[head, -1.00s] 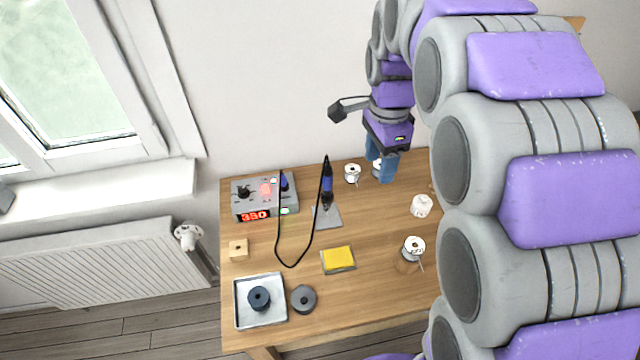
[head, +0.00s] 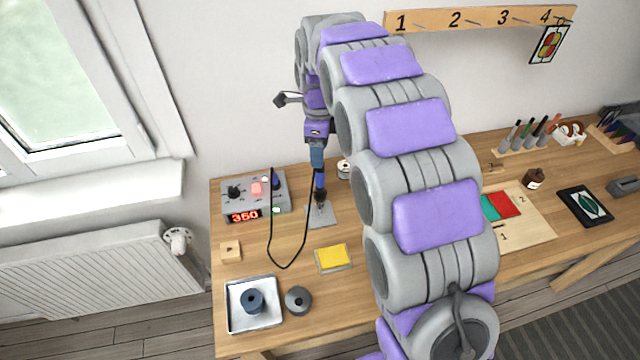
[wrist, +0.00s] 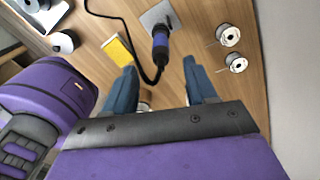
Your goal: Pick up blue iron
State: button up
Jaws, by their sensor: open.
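The blue iron (head: 320,183) stands upright in its holder on a grey base plate (head: 322,217), with a black cord looping to the grey station (head: 256,196) that reads 350. In the wrist view the iron's blue handle (wrist: 160,42) shows ahead of the fingers, between their lines. My gripper (head: 317,160) is above the iron in the head view, and its blue fingers seem close to the handle's top. Whether a finger touches the handle cannot be told.
A yellow sponge (head: 333,257) lies in front of the iron. A white tray (head: 232,318) with a dark spool and a grey disc (head: 298,300) are at the front left. White spools (wrist: 228,35) stand beside the iron. My arm hides the table's middle.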

aim_at(319, 176)
notch_tip(319, 176, down, 5)
jog(key=shift+a+r+b, duration=0.15)
jog(key=shift+b, duration=0.3)
jog(key=shift+f+b, duration=1)
jog(key=shift+f, duration=1.65)
grip_shut()
